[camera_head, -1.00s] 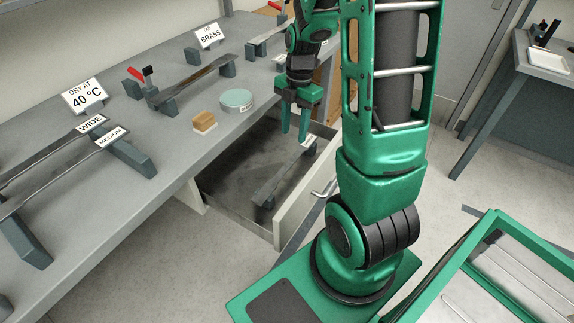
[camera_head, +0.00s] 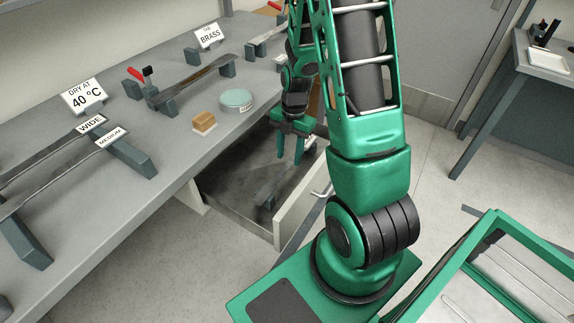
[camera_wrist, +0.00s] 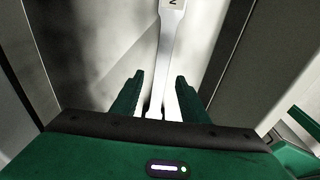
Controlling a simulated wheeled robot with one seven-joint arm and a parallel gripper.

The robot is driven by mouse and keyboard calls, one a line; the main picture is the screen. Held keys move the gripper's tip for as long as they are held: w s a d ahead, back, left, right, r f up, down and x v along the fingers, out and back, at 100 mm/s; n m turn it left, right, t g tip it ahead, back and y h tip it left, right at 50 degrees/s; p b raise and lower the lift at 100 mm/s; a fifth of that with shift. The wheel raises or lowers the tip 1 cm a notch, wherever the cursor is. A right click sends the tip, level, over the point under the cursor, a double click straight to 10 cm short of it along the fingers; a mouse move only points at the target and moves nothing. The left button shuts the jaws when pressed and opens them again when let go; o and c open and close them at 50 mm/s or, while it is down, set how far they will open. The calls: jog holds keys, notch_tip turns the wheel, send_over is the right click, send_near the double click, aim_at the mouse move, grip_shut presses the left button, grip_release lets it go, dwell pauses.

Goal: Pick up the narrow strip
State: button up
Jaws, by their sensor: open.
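The narrow strip (camera_head: 275,184) lies in the open drawer (camera_head: 220,180), raised on small dark supports, partly hidden by my gripper in the head view. In the wrist view the strip (camera_wrist: 168,45) is a pale metal bar with a wider labelled end at the top, and it runs down between my fingers. My gripper (camera_head: 289,158) is open and points down into the drawer. In the wrist view my gripper (camera_wrist: 159,76) has one finger on each side of the strip, with gaps between. Whether the fingertips are down at strip level is unclear.
The grey bench (camera_head: 125,215) beside the drawer holds wide and medium strips, a 40 °C sign (camera_head: 84,97), a wooden block (camera_head: 204,122) and a round tin (camera_head: 236,100). The drawer front (camera_head: 295,205) and side walls stand close around my gripper.

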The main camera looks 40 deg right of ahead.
jog(key=shift+a+f, duration=0.1)
jog(key=shift+f, duration=0.8)
grip_shut()
jog(key=shift+r, duration=0.15)
